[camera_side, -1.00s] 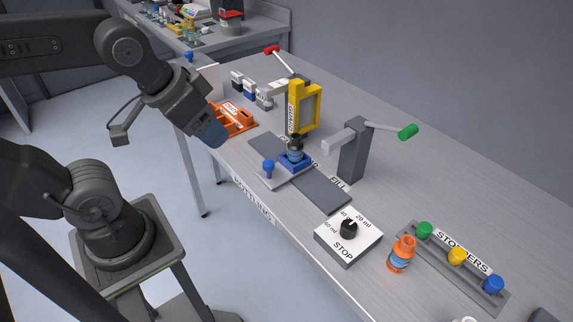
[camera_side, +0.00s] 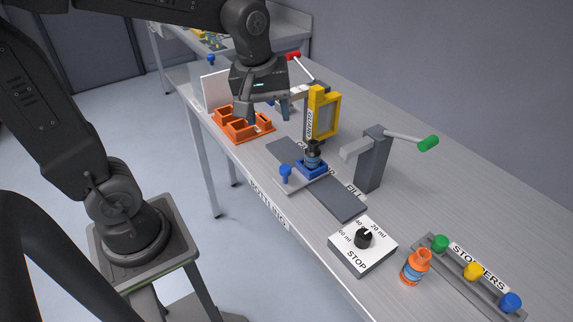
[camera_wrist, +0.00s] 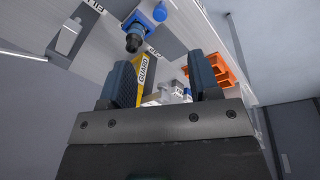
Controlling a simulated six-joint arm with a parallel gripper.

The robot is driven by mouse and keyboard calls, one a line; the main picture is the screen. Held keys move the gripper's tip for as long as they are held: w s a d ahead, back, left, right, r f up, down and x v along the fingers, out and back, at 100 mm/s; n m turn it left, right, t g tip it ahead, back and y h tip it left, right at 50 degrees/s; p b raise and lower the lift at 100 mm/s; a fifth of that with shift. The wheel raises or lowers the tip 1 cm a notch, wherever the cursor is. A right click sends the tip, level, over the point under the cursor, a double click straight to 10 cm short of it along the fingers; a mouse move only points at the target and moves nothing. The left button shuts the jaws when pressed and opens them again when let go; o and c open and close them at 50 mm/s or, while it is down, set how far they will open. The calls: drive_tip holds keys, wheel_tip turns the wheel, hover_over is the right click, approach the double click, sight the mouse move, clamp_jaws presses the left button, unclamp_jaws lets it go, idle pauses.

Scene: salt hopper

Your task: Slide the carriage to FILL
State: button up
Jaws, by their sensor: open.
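The carriage (camera_side: 312,168) is a blue block on a dark grey track (camera_side: 340,200), holding an upright dark-capped bottle (camera_side: 313,157). A plate with a blue knob (camera_side: 285,174) sticks out from its front side. The carriage stands mid-track, beside the yellow guard (camera_side: 323,115); the FILL label (camera_side: 356,190) lies further toward the lower right. My gripper (camera_side: 268,110) is open and empty, pointing down near the orange tray, up and left of the carriage and apart from it. In the wrist view my gripper (camera_wrist: 162,82) shows two spread fingers, with the bottle (camera_wrist: 133,37) beyond them.
A grey post with a green-handled lever (camera_side: 428,143) stands behind the FILL end. The orange tray (camera_side: 240,125) is at the left. A STOP dial box (camera_side: 362,246), an orange bottle (camera_side: 415,267) and a stopper rack (camera_side: 475,280) sit at the near right.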

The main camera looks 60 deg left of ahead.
sight(285, 168)
drive_tip(key=w+a+f+n+g, duration=0.2)
drive_tip(key=w+f+n, duration=0.25)
drive_tip(key=n, duration=0.25)
drive_tip(key=f, duration=1.3)
drive_tip(key=shift+w+a+f, duration=0.1)
drive_tip(key=shift+w+f, duration=0.05)
drive_tip(key=shift+w, duration=0.25)
drive_tip(key=shift+c, duration=0.4)
clamp_jaws()
